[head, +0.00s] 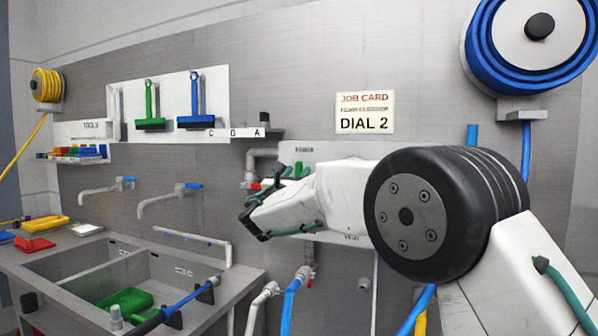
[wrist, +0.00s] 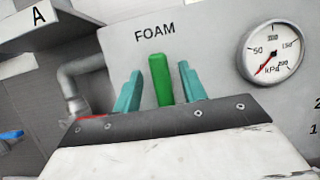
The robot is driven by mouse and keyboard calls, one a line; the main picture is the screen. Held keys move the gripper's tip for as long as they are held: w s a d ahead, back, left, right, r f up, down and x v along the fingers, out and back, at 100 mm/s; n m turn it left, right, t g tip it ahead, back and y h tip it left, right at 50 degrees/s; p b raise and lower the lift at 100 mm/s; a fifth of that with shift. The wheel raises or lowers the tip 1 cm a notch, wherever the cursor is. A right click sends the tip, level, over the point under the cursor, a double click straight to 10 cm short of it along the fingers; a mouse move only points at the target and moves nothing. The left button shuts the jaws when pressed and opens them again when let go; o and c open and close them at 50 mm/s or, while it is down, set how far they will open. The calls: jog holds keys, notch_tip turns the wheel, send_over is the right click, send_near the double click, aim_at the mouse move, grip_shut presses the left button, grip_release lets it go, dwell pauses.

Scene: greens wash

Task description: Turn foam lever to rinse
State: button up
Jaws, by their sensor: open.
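The foam lever (wrist: 160,84) is a green upright bar on a grey panel, under the word FOAM, in the wrist view. My gripper (wrist: 160,68) is open, with one teal finger on each side of the lever and a visible gap on both sides. I cannot tell how deep the fingers reach around it. The lever's lower end is hidden behind my gripper's body. No rinse mark is readable. In the head view my wrist and arm cover most of the panel (head: 322,152).
A pressure gauge (wrist: 273,50) sits right of the lever, its needle low. A grey pipe (wrist: 80,76) and a shelf marked A (wrist: 38,20) are at the left. A job card (head: 364,112) reads DIAL 2. Sinks (head: 110,275) lie lower left, a blue hose reel (head: 535,40) upper right.

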jog(key=shift+x, duration=1)
grip_shut()
jog(key=shift+d, duration=0.1)
